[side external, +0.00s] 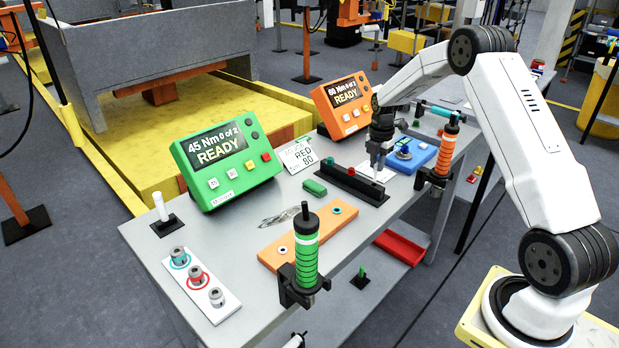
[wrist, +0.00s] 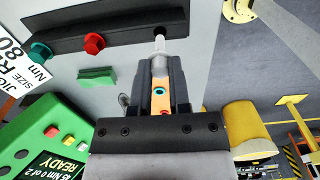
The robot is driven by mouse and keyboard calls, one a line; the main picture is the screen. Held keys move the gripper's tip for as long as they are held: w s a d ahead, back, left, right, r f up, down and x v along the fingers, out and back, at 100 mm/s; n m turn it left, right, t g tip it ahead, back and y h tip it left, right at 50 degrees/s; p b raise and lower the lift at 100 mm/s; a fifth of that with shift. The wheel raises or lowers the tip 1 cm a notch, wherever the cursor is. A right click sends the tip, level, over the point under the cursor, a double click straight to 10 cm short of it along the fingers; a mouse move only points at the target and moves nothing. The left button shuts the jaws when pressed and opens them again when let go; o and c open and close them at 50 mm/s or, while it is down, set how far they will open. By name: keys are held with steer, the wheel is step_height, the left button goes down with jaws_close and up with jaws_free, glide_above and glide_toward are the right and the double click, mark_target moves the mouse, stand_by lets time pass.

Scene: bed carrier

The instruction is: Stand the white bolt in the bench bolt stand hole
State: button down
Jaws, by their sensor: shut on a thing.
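The black bench bolt stand (side external: 365,187) is a long bar on the grey bench; a teal bolt (wrist: 39,51) and a red bolt (wrist: 94,43) stand in it. My gripper (side external: 378,160) is over the stand's right end. In the wrist view my gripper (wrist: 158,70) is shut on the white bolt (wrist: 160,44), whose pale shank points out past the fingertips. Its tip overlaps the dark hole (wrist: 158,31) at the free end of the stand. I cannot tell whether the tip is inside the hole or just above it. The bolt's head is partly hidden by the fingers.
A green controller (side external: 227,160) and an orange controller (side external: 342,102) stand behind. A green block (side external: 314,187) lies beside the bolt stand. A blue tray (side external: 411,155) is close right of my gripper. Green (side external: 306,250) and orange (side external: 444,150) tools stand at the front edge.

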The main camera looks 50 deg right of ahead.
mark_target(376, 169)
steer(key=shift+f, duration=2.55)
stand_by(0.7)
steer(key=c, duration=0.5)
jaws_free()
steer(key=shift+r, duration=0.1)
steer(key=shift+r, duration=3.85)
